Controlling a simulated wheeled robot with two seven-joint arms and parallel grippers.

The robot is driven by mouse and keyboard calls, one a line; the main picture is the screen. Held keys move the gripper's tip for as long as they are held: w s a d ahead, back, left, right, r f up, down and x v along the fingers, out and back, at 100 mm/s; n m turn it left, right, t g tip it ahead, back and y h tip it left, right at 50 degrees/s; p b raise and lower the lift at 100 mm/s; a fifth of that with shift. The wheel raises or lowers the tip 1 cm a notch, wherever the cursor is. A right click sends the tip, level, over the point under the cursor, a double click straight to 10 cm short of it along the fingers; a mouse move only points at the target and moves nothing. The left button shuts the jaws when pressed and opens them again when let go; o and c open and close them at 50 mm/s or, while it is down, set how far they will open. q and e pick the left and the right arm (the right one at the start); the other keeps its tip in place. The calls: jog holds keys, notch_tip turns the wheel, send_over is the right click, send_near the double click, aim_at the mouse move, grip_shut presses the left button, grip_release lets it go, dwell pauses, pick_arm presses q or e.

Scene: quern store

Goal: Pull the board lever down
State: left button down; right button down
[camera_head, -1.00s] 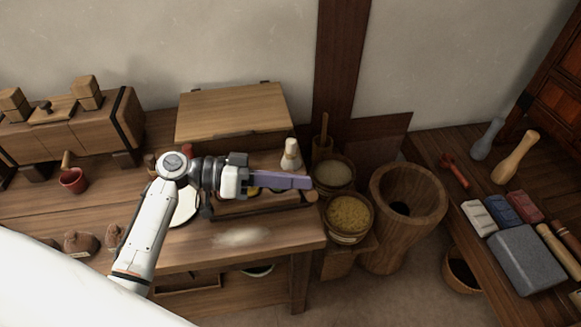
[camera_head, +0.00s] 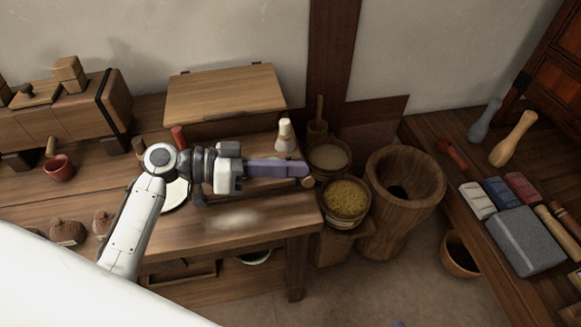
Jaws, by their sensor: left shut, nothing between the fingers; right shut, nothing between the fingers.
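A small red upright handle (camera_head: 178,138) stands on the table behind my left arm. It may be the board lever, but I cannot tell, because my arm hides its base. The gripper and arm cover much of that board, and a bit of green shows just behind the fingers. Only a small purple tip of my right gripper (camera_head: 398,324) shows at the bottom edge.
A lidded wooden box (camera_head: 225,92) stands behind, with a white-topped bottle (camera_head: 284,135) near the gripper. A grain basket (camera_head: 345,199) and large wooden mortar (camera_head: 404,190) stand right of the table. A grey stone block (camera_head: 525,241) lies on the right bench.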

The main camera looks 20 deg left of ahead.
pick_arm(q)
jog(key=shift+s+d+f, duration=0.15)
jog(key=shift+s+f, duration=0.15)
jog(key=shift+f, duration=0.4)
jog(key=s+a+r, duration=0.2)
jog(key=a+r, duration=0.5)
jog(key=a, duration=0.3)
jog(key=shift+s+p, duration=0.3)
jog(key=shift+p, duration=0.05)
